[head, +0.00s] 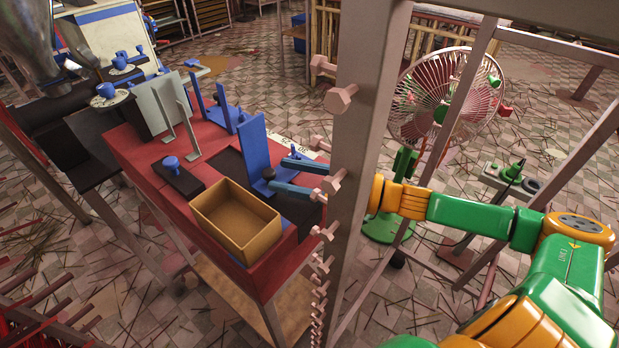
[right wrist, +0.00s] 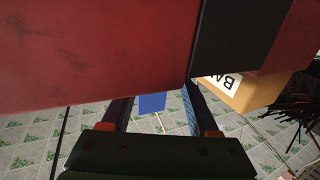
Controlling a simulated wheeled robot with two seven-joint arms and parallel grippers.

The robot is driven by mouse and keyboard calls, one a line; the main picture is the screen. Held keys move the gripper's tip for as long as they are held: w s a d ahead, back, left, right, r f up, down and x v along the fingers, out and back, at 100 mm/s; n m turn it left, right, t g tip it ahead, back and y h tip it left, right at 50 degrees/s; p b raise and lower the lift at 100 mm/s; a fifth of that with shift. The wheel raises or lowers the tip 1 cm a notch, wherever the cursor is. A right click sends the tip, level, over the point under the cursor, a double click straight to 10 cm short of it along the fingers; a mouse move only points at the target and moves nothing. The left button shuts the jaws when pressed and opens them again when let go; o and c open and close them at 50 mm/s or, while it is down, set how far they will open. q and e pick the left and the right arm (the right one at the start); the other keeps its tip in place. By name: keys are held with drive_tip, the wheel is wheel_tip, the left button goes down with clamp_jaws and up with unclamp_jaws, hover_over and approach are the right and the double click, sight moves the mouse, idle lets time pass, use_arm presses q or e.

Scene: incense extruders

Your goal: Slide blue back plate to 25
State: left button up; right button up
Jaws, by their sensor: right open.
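The blue back plate (head: 253,143) stands upright on a dark track on the red table. A small dark blue knob shows at its foot. My right gripper (head: 277,175) reaches in from the right with two blue fingers, open, its tips close to the plate's base; I cannot tell whether they touch it. In the right wrist view the open fingers (right wrist: 155,112) lie below a red surface, with a blue patch (right wrist: 152,103) between them. A white strip with markings (head: 298,147) lies at the table's right edge; its numbers are unreadable. My left gripper is not in view.
An open tan box (head: 236,222) stands on the table in front of the plate. Other blue uprights (head: 222,105) and a dark block with a blue knob (head: 177,178) are to the left. A metal post with pink bolts (head: 365,110) stands close to my right arm.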

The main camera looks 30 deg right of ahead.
drive_tip(key=p+v, duration=0.3)
drive_tip(key=v, duration=0.1)
drive_tip(key=shift+s+r+p, duration=0.1)
drive_tip(key=shift+r+p, duration=0.15)
drive_tip(key=shift+p, duration=0.15)
drive_tip(key=shift+s+d, duration=0.25)
drive_tip(key=shift+d, duration=0.05)
drive_tip(key=shift+s+d+f, duration=0.15)
drive_tip(key=shift+f, duration=0.05)
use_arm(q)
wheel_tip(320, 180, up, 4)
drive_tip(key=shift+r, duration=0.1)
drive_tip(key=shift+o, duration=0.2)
use_arm(e)
drive_tip(key=shift+c, duration=0.3)
